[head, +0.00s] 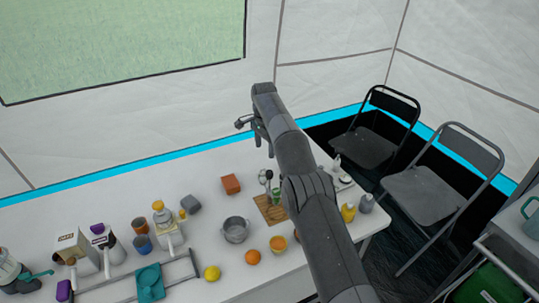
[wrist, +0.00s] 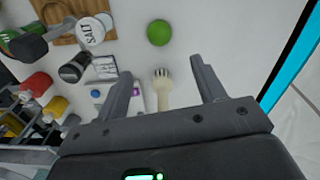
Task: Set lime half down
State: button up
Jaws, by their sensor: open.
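A round green thing (wrist: 159,32), which looks like the lime half, rests on the white table in the wrist view. I cannot tell whether its cut face is up or down. It lies beyond my fingertips, apart from them. My gripper (wrist: 161,68) is open, with nothing held between the fingers. In the head view my gripper (head: 256,132) is at the end of my outstretched arm, over the table's far side. I cannot make out the lime half in the head view; my arm covers part of the table.
A pale-handled brush (wrist: 163,90) shows between my fingers. A salt container (wrist: 91,31) and a wooden board (wrist: 60,12) are at upper left. The head view shows a metal pot (head: 235,230), an orange (head: 252,257) and a lemon (head: 212,273). Table around the green thing is clear.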

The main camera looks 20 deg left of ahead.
jog(key=shift+r, duration=0.2)
jog(key=d+r+n+t, duration=0.1)
jog(key=d+r+n, duration=0.1)
jog(key=d+r, duration=1.3)
jog(key=s+d+r+n+t, duration=0.1)
jog(key=s+d+r+t, duration=0.1)
jog(key=s+d+r, duration=1)
jog(key=s+d+r+n, duration=0.1)
jog(key=s+d+r, duration=0.1)
jog(key=s+d, duration=0.5)
jog(key=s+d+f+n+t, duration=0.1)
jog(key=s+d+f, duration=0.2)
jog(key=s, duration=0.5)
jog(key=s+d+f+n, duration=0.1)
jog(key=s+d+f, duration=0.3)
jog(key=s, duration=0.4)
jog(key=s+d+f+t, duration=0.1)
jog(key=s+d+f, duration=0.2)
jog(key=s, duration=0.5)
jog(key=shift+s+d+f+n+t, duration=0.2)
jog(key=shift+d+f+n+t, duration=0.15)
jog(key=shift+d, duration=0.2)
